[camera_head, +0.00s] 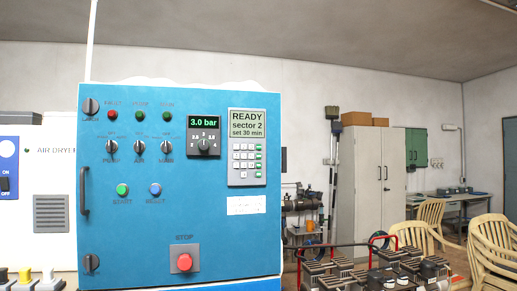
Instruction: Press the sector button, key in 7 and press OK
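A blue control cabinet (130,230) fills the left half of the head view. At its upper right is a grey keypad panel (234,178). Its green display (247,123) reads "READY, sector 2, set 30 min". Below the display are rows of small white number keys (243,156) and a column of green keys (258,160) at the right. The labels on these keys are too small to read. Neither of my grippers shows in this view.
The cabinet also carries a dial (204,145) under a "3.0 bar" readout, a green start button (122,190), a blue reset button (155,189) and a red stop button (184,262). Dark manifold parts (380,277) stand low at right, near beige chairs (490,245).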

